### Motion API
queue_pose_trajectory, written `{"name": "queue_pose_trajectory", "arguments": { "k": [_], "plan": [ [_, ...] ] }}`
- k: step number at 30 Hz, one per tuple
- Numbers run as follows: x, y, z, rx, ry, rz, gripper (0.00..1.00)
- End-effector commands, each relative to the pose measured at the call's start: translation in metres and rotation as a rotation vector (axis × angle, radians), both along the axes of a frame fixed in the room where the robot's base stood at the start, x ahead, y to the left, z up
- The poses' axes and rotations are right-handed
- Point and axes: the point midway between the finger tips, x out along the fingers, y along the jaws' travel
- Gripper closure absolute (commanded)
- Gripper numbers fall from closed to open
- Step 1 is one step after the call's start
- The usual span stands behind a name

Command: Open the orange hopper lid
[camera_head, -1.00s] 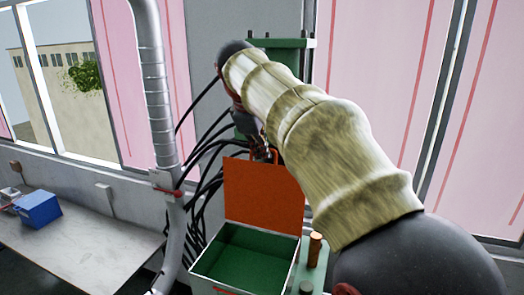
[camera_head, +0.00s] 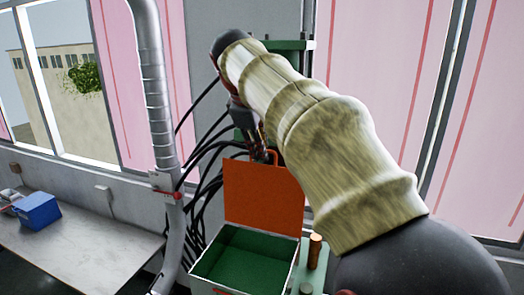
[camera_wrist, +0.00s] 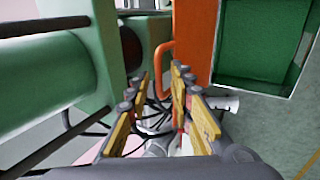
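The orange hopper lid (camera_head: 262,195) stands upright at the back edge of the green-lined hopper (camera_head: 200,264), whose inside is open to view. The lid also shows edge-on in the wrist view (camera_wrist: 194,42), with its orange loop handle (camera_wrist: 163,58) on its left side. My gripper (camera_head: 260,152) is at the lid's top edge, by the handle. In the wrist view my gripper (camera_wrist: 159,76) has its fingers apart with nothing held between them. The handle is just beyond the fingertips; I cannot tell whether they touch.
A green machine cylinder (camera_wrist: 50,75) is close on the gripper's left in the wrist view. Black cables (camera_head: 205,165) and a grey pipe (camera_head: 158,100) stand left of the arm. A copper-coloured post (camera_head: 315,250) is right of the hopper. A blue box (camera_head: 38,211) lies on the left bench.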

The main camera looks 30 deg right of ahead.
Motion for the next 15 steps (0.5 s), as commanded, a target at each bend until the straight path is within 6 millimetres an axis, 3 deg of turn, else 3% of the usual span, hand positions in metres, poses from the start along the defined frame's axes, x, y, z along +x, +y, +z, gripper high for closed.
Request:
{"name": "queue_pose_trajectory", "arguments": {
  "k": [9,15],
  "plan": [
    [-0.018,0.027,0.056,-0.001,-0.002,0.003,0.77],
    [-0.025,0.038,0.077,-0.001,0.0,0.002,0.77]
  ]
}}
